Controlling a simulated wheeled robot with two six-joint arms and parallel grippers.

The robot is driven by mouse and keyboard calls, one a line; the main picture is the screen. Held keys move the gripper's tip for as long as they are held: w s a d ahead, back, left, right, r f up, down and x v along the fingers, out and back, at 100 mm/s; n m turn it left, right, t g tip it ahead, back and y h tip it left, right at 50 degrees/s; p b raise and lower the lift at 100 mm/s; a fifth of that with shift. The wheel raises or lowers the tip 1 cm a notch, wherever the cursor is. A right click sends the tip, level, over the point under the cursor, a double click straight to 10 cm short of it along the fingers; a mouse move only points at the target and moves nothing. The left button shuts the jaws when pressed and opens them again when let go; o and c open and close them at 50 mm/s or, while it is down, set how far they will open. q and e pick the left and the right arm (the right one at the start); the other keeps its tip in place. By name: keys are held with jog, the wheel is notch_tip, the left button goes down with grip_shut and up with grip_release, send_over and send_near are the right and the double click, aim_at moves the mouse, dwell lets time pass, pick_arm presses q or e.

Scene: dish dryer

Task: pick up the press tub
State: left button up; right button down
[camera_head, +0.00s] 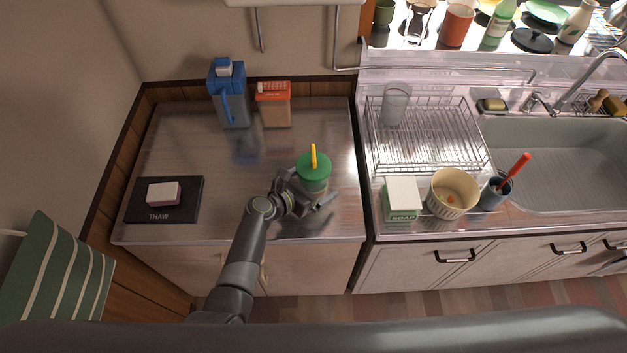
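The thing I take as the press tub is a clear tub with a green lid (313,168) and an upright yellow handle. It stands upright on the left metal counter (190,135), near its right side. My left gripper (309,188) is low at the tub's near side. Its fingers look spread apart, one at the tub's left and one at its lower right. The tub's lower part is partly hidden by the gripper, and I cannot tell whether the fingers touch it. My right gripper is not in view.
A blue jug (229,98) and an orange container (273,106) stand behind. A black thaw board (140,208) with a small block (163,194) lies left. A wire rack (440,150), soap box (402,200) and cream pot (437,202) are right. The counter's middle is clear.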

aim_at(312, 176)
pick_arm(q)
jog(key=c, duration=1.4)
jog(key=shift+w+r, duration=0.1)
jog(key=shift+c, duration=0.7)
jog(key=shift+r, duration=0.15)
notch_tip(312, 176, up, 3)
jog(key=p, duration=0.3)
jog(key=shift+r+p, duration=0.15)
jog(key=shift+p, duration=0.25)
jog(key=shift+a+r+p, duration=0.1)
jog(key=shift+a+p, duration=0.05)
jog(key=shift+p, duration=0.15)
jog(key=s+a+p, duration=0.3)
jog(key=s+a, duration=0.9)
jog(key=shift+s+a+p, duration=0.25)
jog(key=shift+s+p, duration=0.1)
jog(key=shift+p, duration=0.05)
